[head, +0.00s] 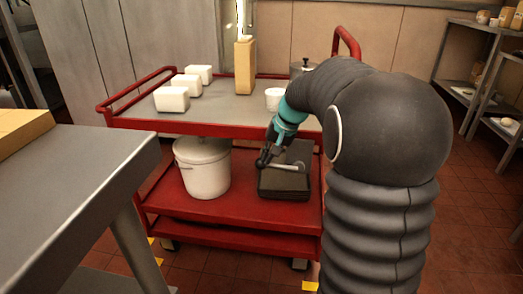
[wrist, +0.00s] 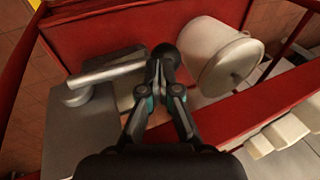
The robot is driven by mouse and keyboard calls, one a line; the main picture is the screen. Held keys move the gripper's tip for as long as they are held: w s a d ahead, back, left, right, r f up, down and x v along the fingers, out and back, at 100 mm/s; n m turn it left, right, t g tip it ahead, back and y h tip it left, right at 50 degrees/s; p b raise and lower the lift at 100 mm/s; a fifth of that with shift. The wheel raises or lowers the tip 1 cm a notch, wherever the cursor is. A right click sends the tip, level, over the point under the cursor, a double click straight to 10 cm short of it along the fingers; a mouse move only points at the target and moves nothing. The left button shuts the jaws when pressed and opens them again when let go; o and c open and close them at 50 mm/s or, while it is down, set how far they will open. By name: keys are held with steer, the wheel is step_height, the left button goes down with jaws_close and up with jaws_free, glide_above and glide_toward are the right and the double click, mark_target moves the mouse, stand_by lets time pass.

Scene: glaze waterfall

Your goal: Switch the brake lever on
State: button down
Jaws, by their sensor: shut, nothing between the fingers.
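The brake lever (head: 287,167) is a light grey bar above a dark grey block on the red cart's lower shelf. In the wrist view the lever (wrist: 108,73) runs from a round pivot at the left towards a dark round knob (wrist: 166,54). My gripper (wrist: 161,72) is shut and empty, its fingertips at the knob end of the lever. The tips overlap the knob in the picture; I cannot tell whether they touch it. In the head view my gripper (head: 263,161) is small and dark, at the lever's left end.
A white lidded bucket (head: 203,168) stands left of the gripper on the lower shelf. The red cart's top shelf (head: 222,108), just above, carries white blocks (head: 172,98), a tan block (head: 245,67) and a white cup (head: 274,98). A grey table (head: 75,180) is at the left.

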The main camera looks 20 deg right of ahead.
stand_by(0.3)
steer(key=s+d+p+v, duration=0.1)
steer(key=p+v, duration=0.2)
steer(key=v, duration=1)
steer(key=shift+d, duration=0.5)
steer(key=s+a+n+h, duration=0.2)
steer(key=s+a+n, duration=0.1)
steer(key=s+a, duration=0.9)
steer(key=s+f+n+t, duration=0.1)
steer(key=s+f, duration=0.2)
steer(key=s, duration=0.4)
steer(key=s+a+f+n+h, duration=0.1)
steer(key=s+f, duration=0.3)
steer(key=s, duration=0.3)
steer(key=shift+f+n+t, duration=0.3)
steer(key=shift+n+t, duration=0.1)
steer(key=shift+d, duration=0.1)
